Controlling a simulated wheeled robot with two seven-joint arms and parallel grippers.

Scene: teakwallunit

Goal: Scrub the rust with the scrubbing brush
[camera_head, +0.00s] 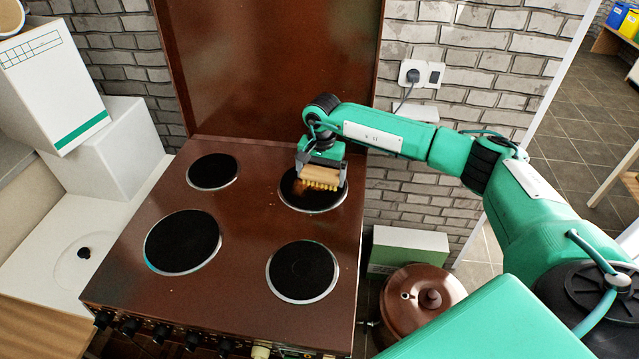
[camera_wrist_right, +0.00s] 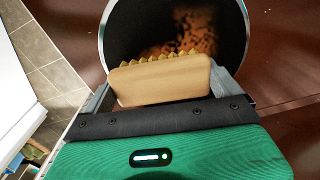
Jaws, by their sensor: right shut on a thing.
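My right gripper (camera_head: 321,178) is shut on the scrubbing brush (camera_head: 320,175), which has a pale wooden back and yellowish bristles. It holds the brush over the back right hotplate (camera_head: 325,205) of the brown stove. In the right wrist view the brush (camera_wrist_right: 160,83) sits between the two fingers (camera_wrist_right: 163,88), bristles toward the hotplate. The rust (camera_wrist_right: 195,35) shows there as an orange-brown patch on the black plate, just beyond the bristles. In the head view the rust (camera_head: 297,192) is partly hidden by the brush. I cannot tell whether the bristles touch the plate. My left gripper is not in view.
The brown stove top (camera_head: 240,240) has several other black hotplates, all clear. Its raised brown lid (camera_head: 270,70) stands behind the brush. White boxes (camera_head: 105,150) stand at the left. A brown lidded pot (camera_head: 420,300) and a green-and-white box (camera_head: 408,250) are right of the stove.

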